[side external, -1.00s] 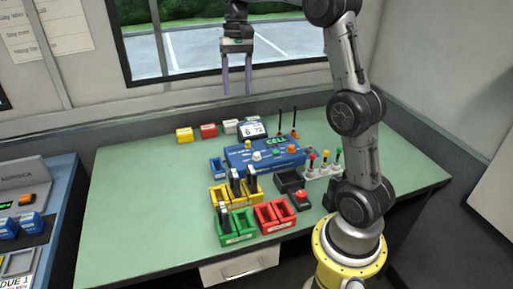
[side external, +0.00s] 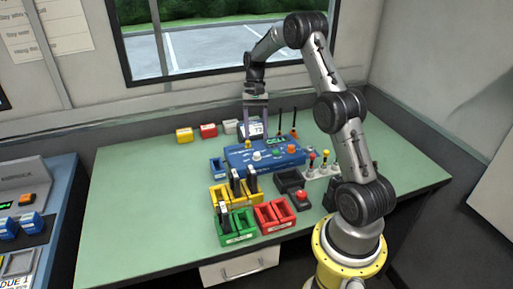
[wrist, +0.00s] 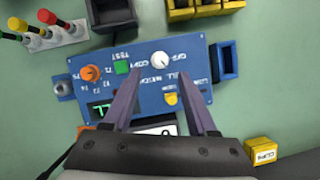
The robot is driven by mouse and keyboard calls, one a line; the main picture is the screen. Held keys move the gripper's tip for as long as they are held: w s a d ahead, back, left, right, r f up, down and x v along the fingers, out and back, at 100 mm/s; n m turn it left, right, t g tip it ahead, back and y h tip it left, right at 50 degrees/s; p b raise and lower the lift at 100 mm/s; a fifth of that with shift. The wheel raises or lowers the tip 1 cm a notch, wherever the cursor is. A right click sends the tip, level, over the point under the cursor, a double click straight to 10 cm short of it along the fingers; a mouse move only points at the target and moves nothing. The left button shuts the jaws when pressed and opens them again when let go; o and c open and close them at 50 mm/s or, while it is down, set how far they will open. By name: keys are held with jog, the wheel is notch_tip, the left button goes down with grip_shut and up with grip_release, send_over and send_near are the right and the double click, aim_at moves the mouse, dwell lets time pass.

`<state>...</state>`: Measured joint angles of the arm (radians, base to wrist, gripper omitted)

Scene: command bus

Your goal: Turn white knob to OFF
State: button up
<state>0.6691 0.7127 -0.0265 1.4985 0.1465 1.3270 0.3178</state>
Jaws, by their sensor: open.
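The white knob (side external: 257,155) sits on the top face of the blue control panel (side external: 235,157). In the wrist view the white knob (wrist: 163,58) is round and stands on the blue panel (wrist: 191,56), with small upside-down lettering around it. Its exact pointer setting is too small to tell. My gripper (side external: 256,125) is open and empty, pointing down above the back of the panel. In the wrist view, my gripper (wrist: 160,75) has its two purple fingers apart, with the knob just beyond the gap between the tips.
The panel also bears an orange knob (wrist: 91,73), a green button (wrist: 121,67) and a yellow control (wrist: 170,99). A display (side external: 256,130) is behind the fingers. Yellow bins (side external: 222,199), red bins (side external: 275,217) and colored-top plungers (side external: 312,157) stand close by. The table's left side is clear.

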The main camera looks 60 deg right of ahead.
aim_at(257, 153)
jog(key=x, duration=0.5)
jog(key=shift+s+a+f, duration=0.1)
jog(key=shift+a+f, duration=0.05)
jog(key=shift+f, duration=0.2)
grip_shut()
